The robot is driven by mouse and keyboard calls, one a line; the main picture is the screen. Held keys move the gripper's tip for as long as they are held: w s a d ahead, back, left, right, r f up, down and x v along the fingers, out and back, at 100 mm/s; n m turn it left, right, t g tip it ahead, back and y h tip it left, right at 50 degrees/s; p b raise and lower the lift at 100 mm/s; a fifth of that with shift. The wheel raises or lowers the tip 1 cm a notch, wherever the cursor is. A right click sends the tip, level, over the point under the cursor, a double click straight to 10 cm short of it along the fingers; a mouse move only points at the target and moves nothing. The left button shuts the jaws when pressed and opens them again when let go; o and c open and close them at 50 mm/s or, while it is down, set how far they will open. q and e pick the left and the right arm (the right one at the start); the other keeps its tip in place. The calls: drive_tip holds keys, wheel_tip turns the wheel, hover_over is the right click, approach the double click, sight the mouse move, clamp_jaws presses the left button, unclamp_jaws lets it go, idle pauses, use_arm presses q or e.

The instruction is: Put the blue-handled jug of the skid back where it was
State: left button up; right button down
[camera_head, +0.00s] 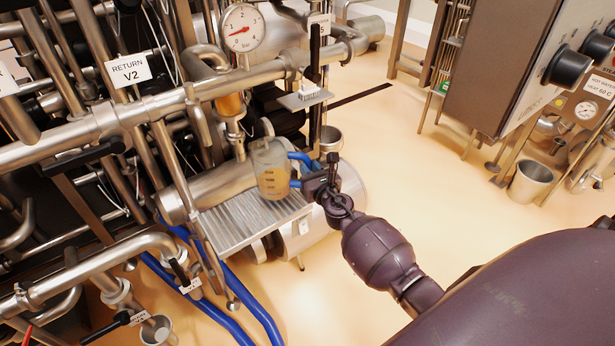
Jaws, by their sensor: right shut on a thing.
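The jug (270,167) is clear, with dark level marks, a tan liquid in its lower part and a blue handle (303,159) on its right side. It is upright over the right end of a ribbed metal shelf (250,222) on the skid. I cannot tell whether its base touches the shelf. My right gripper (312,183) is shut on the blue handle, its arm coming in from the lower right. The jaws hide part of the handle. My left gripper is not in view.
Steel pipes with a "RETURN V2" label (129,70) and a pressure gauge (243,28) crowd the left and back. Blue hoses (218,296) run below the shelf. A control cabinet (500,65) and a metal bucket (530,182) stand right. The floor between is clear.

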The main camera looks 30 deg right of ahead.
drive_tip(key=shift+f+b, duration=0.5)
drive_tip(key=shift+f, duration=0.45)
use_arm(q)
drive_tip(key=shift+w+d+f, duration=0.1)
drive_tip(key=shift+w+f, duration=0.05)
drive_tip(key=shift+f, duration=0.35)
use_arm(e)
drive_tip(key=c, duration=1)
unclamp_jaws()
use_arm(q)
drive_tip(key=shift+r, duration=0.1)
